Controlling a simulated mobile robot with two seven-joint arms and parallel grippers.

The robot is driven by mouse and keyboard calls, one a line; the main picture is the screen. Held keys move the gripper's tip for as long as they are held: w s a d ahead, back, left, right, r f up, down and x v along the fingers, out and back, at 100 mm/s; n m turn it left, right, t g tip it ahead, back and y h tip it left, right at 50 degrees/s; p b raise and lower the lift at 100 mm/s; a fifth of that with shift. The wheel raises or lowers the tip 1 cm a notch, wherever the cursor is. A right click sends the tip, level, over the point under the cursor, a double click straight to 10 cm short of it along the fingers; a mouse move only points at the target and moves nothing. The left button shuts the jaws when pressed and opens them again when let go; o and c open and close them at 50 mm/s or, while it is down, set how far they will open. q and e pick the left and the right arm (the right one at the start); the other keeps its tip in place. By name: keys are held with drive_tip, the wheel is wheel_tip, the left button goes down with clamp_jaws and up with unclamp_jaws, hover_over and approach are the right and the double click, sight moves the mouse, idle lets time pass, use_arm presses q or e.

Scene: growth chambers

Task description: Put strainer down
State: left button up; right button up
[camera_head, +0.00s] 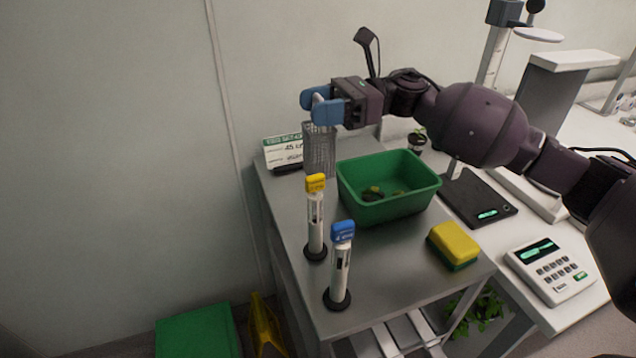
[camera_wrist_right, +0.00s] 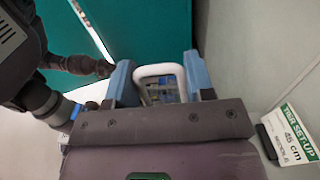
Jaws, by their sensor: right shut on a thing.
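The strainer (camera_head: 319,152) is a tall grey mesh basket with a white handle. It hangs upright below my right gripper (camera_head: 318,105), at the far left corner of the steel table. I cannot tell whether its base touches the table top. The right gripper's blue fingers are shut on the white handle. In the right wrist view, the handle (camera_wrist_right: 160,70) is a white loop between the two fingers. My left gripper is not in view.
A tier set-up sign (camera_head: 284,150) stands beside the strainer. A green tub (camera_head: 400,205) is to its right. Yellow-capped (camera_head: 315,215) and blue-capped (camera_head: 341,265) tubes stand nearer. A yellow-green sponge (camera_head: 453,245) lies at right. The front middle of the table (camera_head: 395,275) is clear.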

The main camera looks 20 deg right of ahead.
sight(318, 159)
wheel_tip(318, 159, down, 10)
drive_tip(key=shift+r, duration=0.2)
drive_tip(key=shift+f, duration=2.35)
drive_tip(key=shift+a+f+b, duration=0.1)
drive_tip(key=shift+b, duration=0.2)
drive_tip(key=shift+f, duration=0.15)
drive_tip(key=o, duration=1.2)
drive_tip(key=shift+o, duration=0.2)
drive_tip(key=shift+r, duration=0.2)
